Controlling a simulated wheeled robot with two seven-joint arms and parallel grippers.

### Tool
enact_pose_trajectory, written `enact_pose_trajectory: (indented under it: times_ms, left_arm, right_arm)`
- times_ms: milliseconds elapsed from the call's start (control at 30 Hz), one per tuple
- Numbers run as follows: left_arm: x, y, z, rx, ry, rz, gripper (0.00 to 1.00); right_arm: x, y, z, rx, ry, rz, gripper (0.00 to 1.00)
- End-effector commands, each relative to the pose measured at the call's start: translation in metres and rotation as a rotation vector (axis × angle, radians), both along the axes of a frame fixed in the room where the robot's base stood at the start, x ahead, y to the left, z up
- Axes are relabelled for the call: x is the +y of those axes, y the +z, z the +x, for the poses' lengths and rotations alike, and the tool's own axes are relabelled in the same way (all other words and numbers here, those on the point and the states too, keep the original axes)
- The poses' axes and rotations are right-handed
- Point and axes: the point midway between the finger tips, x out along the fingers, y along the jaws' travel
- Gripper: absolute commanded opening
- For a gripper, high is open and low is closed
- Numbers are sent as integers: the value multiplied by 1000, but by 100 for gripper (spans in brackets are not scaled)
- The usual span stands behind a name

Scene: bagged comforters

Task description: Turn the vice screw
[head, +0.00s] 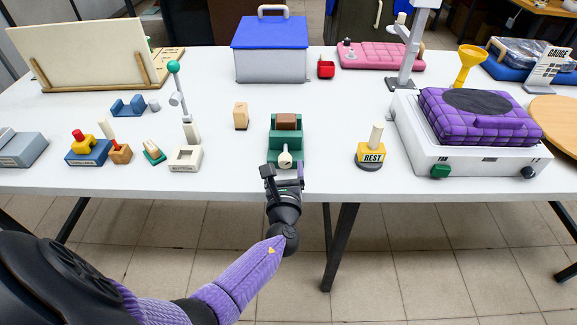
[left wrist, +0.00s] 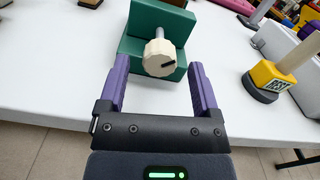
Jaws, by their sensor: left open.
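The green vice (head: 284,129) stands near the front edge of the white table, with a brown block (head: 288,121) between its jaws. Its cream screw knob (head: 285,160) faces the front edge; in the left wrist view the knob (left wrist: 159,58) shows a dark mark on its face, and the green vice body (left wrist: 160,22) is behind it. My left gripper (head: 284,174) is in front of the vice. In the left wrist view its purple fingers (left wrist: 160,88) are spread wide, with the knob ahead and between their lines, apart from both. My right gripper is not in view.
A yellow "REST" block with a peg (head: 370,153) stands right of the vice. A small wooden block (head: 241,116) is behind left. A white machine with a purple quilted pad (head: 475,117) is at right. Small fixtures, such as a white lever stand (head: 186,158), are at left.

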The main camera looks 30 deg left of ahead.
Motion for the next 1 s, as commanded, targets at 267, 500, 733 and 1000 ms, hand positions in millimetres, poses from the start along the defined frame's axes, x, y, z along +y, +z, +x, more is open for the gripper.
enact_pose_trajectory:
  times_ms: [267, 500, 733, 1000]
  left_arm:
    - [11, 0, 18, 0, 0, -1, 81]
    - [11, 0, 18, 1, 0, -2, 71]
    - [11, 0, 17, 1, 0, -2, 22]
    - [11, -1, 17, 0, 0, -4, 0]
  right_arm:
    - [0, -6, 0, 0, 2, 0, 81]
    - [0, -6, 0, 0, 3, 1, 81]
    - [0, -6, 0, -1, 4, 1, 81]
    - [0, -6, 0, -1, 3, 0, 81]
